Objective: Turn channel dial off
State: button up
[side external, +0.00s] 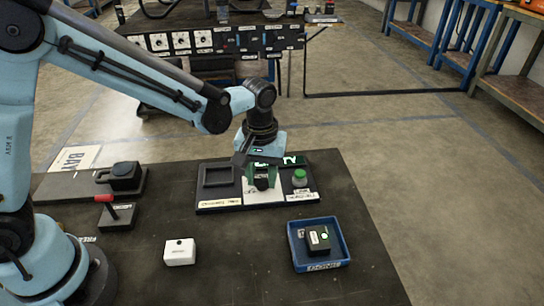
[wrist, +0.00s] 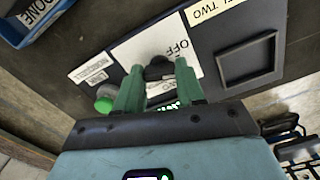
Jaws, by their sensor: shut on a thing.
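The channel dial (wrist: 158,67) is a round black knob on a white plate marked "OFF" (wrist: 178,47) in the wrist view. The plate is on a dark panel (wrist: 215,65). My gripper (wrist: 158,72) has its two green fingers on either side of the knob, shut on it. In the side external view, my gripper (side external: 262,176) points down over the middle of the panel (side external: 228,206), and the dark knob (side external: 262,184) shows between the fingers. The knob's pointer direction cannot be told.
A green button (side external: 300,176) and a raised square frame (side external: 218,176) flank the dial. A blue tray (side external: 296,262) holding a dark box (side external: 318,240), a white box (side external: 180,252) and a red-handled lever (side external: 108,204) stand on the dark table. The table is clear between them.

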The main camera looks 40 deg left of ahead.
aim_at(262, 178)
jog(key=shift+n, duration=1.7)
jog(key=o, duration=1)
jog(key=shift+o, duration=0.2)
notch_tip(262, 178, up, 12)
jog(key=s+a+m+t, duration=0.7)
jog(key=s+a+m, duration=0.1)
jog(key=s+a, duration=0.2)
jog(key=shift+s+a+f+m, duration=0.3)
jog(key=shift+a+f+m, duration=0.1)
jog(key=shift+a, duration=0.1)
